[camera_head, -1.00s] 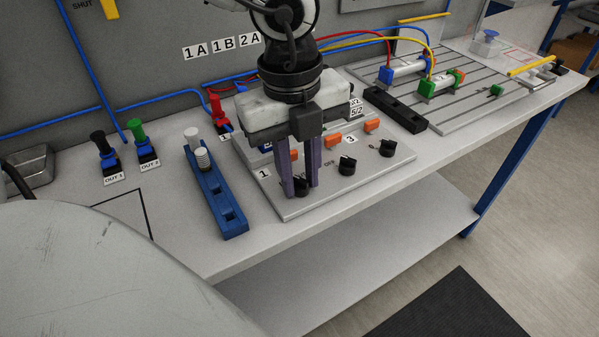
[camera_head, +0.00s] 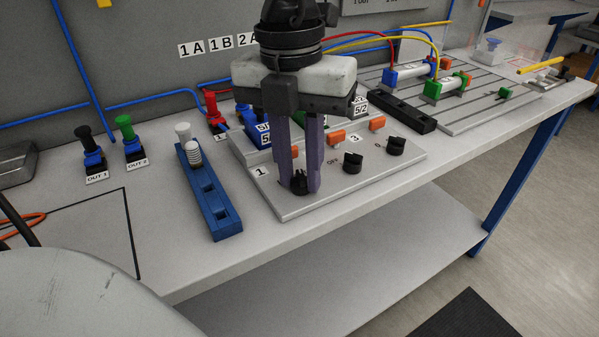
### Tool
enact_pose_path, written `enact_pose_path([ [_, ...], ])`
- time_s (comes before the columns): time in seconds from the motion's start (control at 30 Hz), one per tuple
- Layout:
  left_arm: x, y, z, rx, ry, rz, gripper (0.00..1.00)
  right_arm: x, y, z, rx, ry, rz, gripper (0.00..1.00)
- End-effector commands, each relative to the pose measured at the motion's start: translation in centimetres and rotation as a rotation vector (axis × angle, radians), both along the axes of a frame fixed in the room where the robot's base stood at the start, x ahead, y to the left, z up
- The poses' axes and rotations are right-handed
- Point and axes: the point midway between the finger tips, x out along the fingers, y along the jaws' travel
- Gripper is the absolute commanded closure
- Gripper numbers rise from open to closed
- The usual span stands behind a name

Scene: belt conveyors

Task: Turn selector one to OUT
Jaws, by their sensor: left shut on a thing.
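Selector one is a small black knob (camera_head: 299,181) on the front left of the light grey panel (camera_head: 350,188), right of the label "1" (camera_head: 262,171). My left gripper (camera_head: 300,189) points down from above with its purple fingers on either side of this knob, shut on it. The fingers hide part of the knob, and I cannot read its position or its markings. Two more black knobs, a middle one (camera_head: 353,163) and a right one (camera_head: 396,146), stand free on the same panel. My right gripper is not in view.
A blue rack (camera_head: 222,225) with white pieces stands left of the panel. Black and green connectors, OUT 1 (camera_head: 94,160) and OUT 2 (camera_head: 134,147), are further left. A black block (camera_head: 400,112) and a slotted plate with cylinders lie behind right. The bench front is clear.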

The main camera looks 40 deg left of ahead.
Motion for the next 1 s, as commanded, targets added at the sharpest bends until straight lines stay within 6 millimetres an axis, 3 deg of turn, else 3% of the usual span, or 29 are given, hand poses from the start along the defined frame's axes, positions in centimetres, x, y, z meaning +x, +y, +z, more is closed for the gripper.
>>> enact_pose_path([
  [0.4,0.20,0.03,0.10,0.001,-0.005,-0.196,1.00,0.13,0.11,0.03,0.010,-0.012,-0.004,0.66],
  [0.97,0.23,0.01,0.16,0.001,-0.007,-0.226,1.00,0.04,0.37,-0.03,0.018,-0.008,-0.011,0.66],
  [1.0,0.23,0.01,0.16,0.001,-0.007,-0.226,0.73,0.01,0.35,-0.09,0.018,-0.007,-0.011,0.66],
])
